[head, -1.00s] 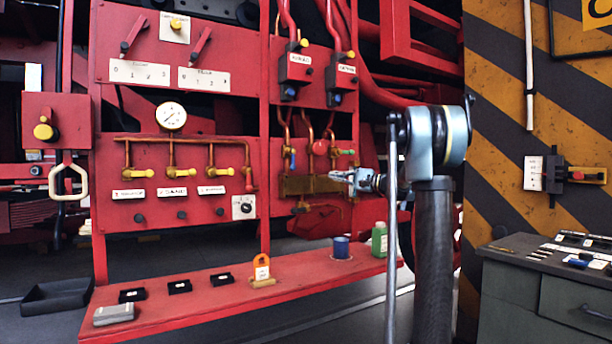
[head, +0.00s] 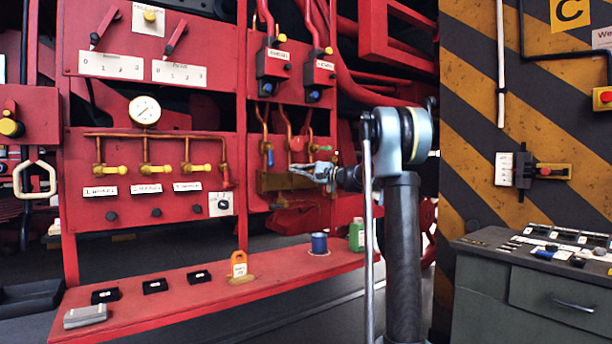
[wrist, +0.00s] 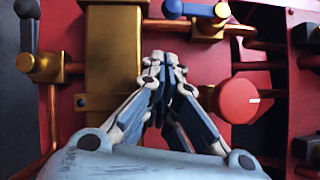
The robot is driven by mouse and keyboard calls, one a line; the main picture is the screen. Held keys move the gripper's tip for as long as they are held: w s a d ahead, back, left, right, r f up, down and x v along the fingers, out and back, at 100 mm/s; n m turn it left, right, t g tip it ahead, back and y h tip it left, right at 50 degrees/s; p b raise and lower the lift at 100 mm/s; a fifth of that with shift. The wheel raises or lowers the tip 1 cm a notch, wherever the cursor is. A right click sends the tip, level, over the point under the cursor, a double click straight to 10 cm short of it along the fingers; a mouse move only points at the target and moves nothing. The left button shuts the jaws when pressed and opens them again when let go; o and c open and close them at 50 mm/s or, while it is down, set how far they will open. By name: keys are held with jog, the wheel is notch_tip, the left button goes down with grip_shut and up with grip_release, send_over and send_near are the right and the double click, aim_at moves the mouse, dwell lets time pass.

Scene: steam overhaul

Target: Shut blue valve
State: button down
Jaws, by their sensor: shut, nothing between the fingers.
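The blue valve (head: 269,157) is a small blue lever on a copper pipe in the red panel, left of a round red knob (head: 297,144). Its lever hangs down along the pipe. In the wrist view the blue valve's lever (wrist: 190,9) is at the top edge, partly cut off, with a brass body beside it. My gripper (head: 294,168) is shut and empty in front of the panel, just right of and below the blue lever in the head view. In the wrist view its fingertips (wrist: 160,60) are together below the lever, with no clear contact visible.
The red knob (wrist: 237,100) is close to the right of my fingers in the wrist view. A brass block (wrist: 112,60) stands to their left. A green-handled valve (head: 320,147) is right of the red knob. A red shelf (head: 210,300) with small items runs below.

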aim_at(271, 156)
jog(key=shift+s+a+r, duration=0.15)
jog(key=shift+a+r, duration=0.05)
jog(key=shift+a, duration=0.7)
jog(key=shift+s+a+r, duration=0.1)
jog(key=shift+a+r, duration=0.05)
jog(key=shift+a, duration=0.7)
jog(key=shift+s+a+r, duration=0.15)
jog(key=shift+a+r, duration=0.05)
jog(key=shift+a, duration=0.7)
jog(key=shift+s+a+f+m+t+y, duration=0.15)
jog(key=shift+s+a+f+m, duration=0.2)
jog(key=shift+a, duration=0.1)
jog(key=shift+s+a+f+m+t+y, duration=0.15)
jog(key=shift+s+a+f+m, duration=0.1)
jog(key=shift+a+m, duration=0.15)
